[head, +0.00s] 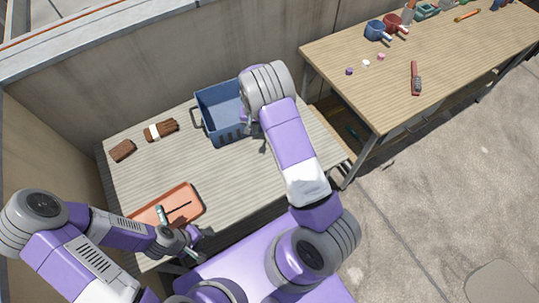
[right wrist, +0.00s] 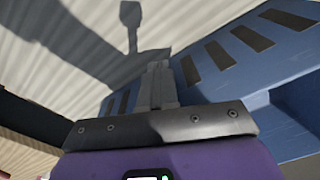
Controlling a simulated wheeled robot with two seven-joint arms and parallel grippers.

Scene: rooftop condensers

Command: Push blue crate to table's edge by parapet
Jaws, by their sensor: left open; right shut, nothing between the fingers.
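The blue crate (head: 224,118) stands upright on the slatted grey table (head: 235,172), near the table's far edge by the concrete parapet (head: 150,80). Its rim hides that edge, so I cannot tell the gap. My right arm covers its right part. My right gripper (head: 247,127) is shut and empty at the crate's near right side. In the right wrist view, the shut fingers (right wrist: 158,84) are close beside the crate's slotted wall (right wrist: 235,62); contact is unclear. My left gripper (head: 192,243) is open and empty by the table's near edge.
An orange tray (head: 186,203) holding a teal-ended tool (head: 162,215) lies near my left gripper. A brown block (head: 122,150) and a brown brush (head: 161,130) lie left of the crate. A wooden table (head: 440,60) with mugs and tools stands at right. The table's middle is clear.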

